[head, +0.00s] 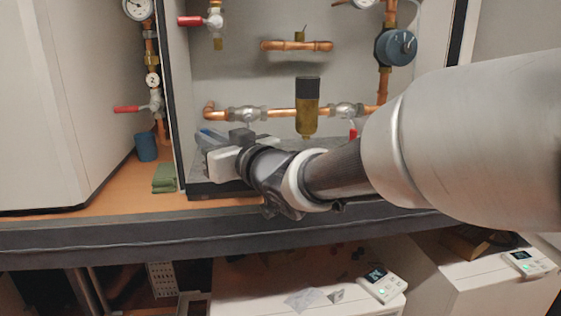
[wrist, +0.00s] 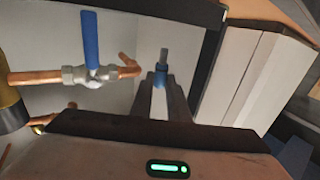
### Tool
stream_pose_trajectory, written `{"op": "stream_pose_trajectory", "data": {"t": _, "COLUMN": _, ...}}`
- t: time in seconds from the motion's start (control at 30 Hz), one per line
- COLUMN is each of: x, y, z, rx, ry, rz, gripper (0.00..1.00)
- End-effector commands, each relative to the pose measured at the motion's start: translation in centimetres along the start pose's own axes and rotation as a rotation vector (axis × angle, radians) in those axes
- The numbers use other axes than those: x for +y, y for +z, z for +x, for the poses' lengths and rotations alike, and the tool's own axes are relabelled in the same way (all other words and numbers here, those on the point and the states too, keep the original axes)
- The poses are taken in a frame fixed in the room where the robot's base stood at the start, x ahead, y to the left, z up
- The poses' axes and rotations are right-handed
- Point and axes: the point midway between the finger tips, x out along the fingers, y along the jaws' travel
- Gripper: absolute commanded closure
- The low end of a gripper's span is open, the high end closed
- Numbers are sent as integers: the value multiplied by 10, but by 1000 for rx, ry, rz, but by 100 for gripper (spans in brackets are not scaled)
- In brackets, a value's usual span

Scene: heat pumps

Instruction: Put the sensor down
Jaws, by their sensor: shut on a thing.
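My gripper (wrist: 160,98) is shut on the sensor (wrist: 163,72), a small part with a grey tip and a blue band. It sticks out beyond the dark fingertips in the wrist view. In the head view my gripper (head: 215,143) is low at the left front of the open cabinet, above its grey floor. A bluish piece shows beside the fingers there, and I cannot tell whether it is the sensor. The sensor's lower part is hidden between the fingers. I cannot tell whether it touches any surface.
A copper pipe (head: 281,112) with valves and a brass filter (head: 307,118) runs behind my gripper. A blue valve handle (wrist: 90,42) stands close by. Left of the cabinet wall, a blue cup (head: 146,147) and green cloth (head: 165,178) sit on the orange bench top (head: 110,197).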

Motion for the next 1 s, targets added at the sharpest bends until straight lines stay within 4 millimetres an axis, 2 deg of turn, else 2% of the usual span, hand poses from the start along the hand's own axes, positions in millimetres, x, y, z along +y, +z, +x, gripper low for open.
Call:
{"op": "stream_pose_trajectory", "data": {"t": 0.03, "x": 0, "y": 13, "z": 0, "rx": -5, "ry": 0, "rz": 2, "gripper": 100}}
{"op": "stream_pose_trajectory", "data": {"t": 0.1, "x": 0, "y": 26, "z": 0, "rx": -5, "ry": 1, "rz": 2, "gripper": 100}}
{"op": "stream_pose_trajectory", "data": {"t": 0.23, "x": 0, "y": 40, "z": 0, "rx": -4, "ry": 1, "rz": 1, "gripper": 100}}
{"op": "stream_pose_trajectory", "data": {"t": 0.7, "x": 0, "y": 48, "z": 0, "rx": -1, "ry": 2, "rz": 0, "gripper": 100}}
{"op": "stream_pose_trajectory", "data": {"t": 0.73, "x": 0, "y": 46, "z": 0, "rx": -1, "ry": 1, "rz": 0, "gripper": 80}}
{"op": "stream_pose_trajectory", "data": {"t": 0.8, "x": 0, "y": 46, "z": 0, "rx": -2, "ry": 2, "rz": 0, "gripper": 68}}
{"op": "stream_pose_trajectory", "data": {"t": 1.0, "x": 0, "y": 46, "z": 0, "rx": -2, "ry": 2, "rz": 0, "gripper": 66}}
